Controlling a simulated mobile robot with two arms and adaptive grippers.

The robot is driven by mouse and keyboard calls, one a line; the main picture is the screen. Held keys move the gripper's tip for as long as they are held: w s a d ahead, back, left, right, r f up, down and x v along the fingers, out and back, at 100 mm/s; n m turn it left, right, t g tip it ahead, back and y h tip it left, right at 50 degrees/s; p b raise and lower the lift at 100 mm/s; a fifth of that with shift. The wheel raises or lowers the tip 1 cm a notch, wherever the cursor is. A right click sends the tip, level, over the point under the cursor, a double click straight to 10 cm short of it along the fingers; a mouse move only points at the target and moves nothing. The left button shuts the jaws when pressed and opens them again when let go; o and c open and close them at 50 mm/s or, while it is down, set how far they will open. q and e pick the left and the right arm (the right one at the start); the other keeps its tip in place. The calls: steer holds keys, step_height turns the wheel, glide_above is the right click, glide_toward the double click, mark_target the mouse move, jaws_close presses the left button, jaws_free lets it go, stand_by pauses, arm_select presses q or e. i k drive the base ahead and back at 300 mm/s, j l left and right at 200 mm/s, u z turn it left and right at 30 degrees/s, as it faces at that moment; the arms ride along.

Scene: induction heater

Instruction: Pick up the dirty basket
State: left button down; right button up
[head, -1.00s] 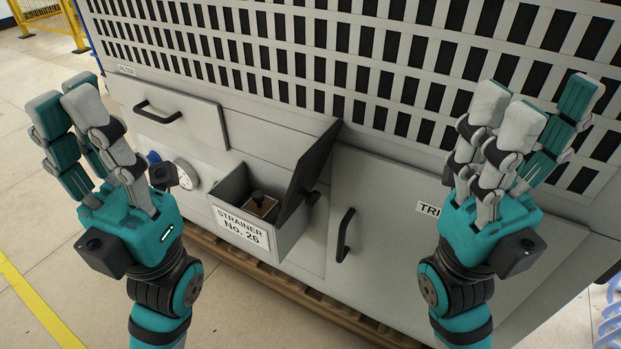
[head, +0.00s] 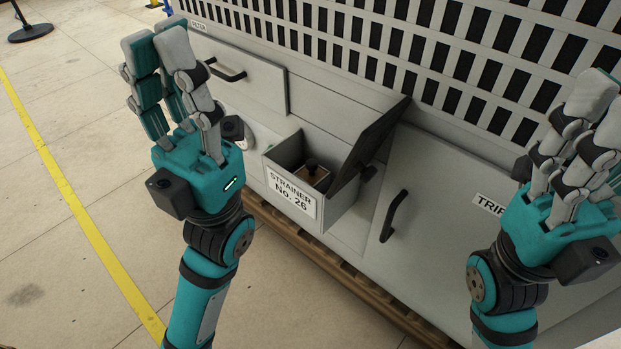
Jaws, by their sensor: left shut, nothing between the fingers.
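The open strainer box, labelled "STRAINER No. 26" (head: 291,196), sticks out from the front of the grey machine, its dark lid (head: 372,145) tilted up at the right. Inside sits a brownish square basket (head: 309,179) with a black knob on top; its lower part is hidden by the box walls. My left gripper (head: 157,45) is raised to the left of the box, fingers pointing up, shut and empty. My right gripper (head: 585,115) is raised at the right edge, partly cut off, well apart from the box; its jaw state is unclear.
The machine has a filter drawer (head: 240,75) with a black handle at upper left and a door with a black handle (head: 394,216) right of the box. A wooden pallet edge (head: 330,262) runs below. Open floor with a yellow line (head: 80,207) lies left.

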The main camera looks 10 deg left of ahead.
mark_target(318, 177)
steer(key=i+j+z, duration=0.1)
steer(key=j+z, duration=0.8)
steer(key=j, duration=0.2)
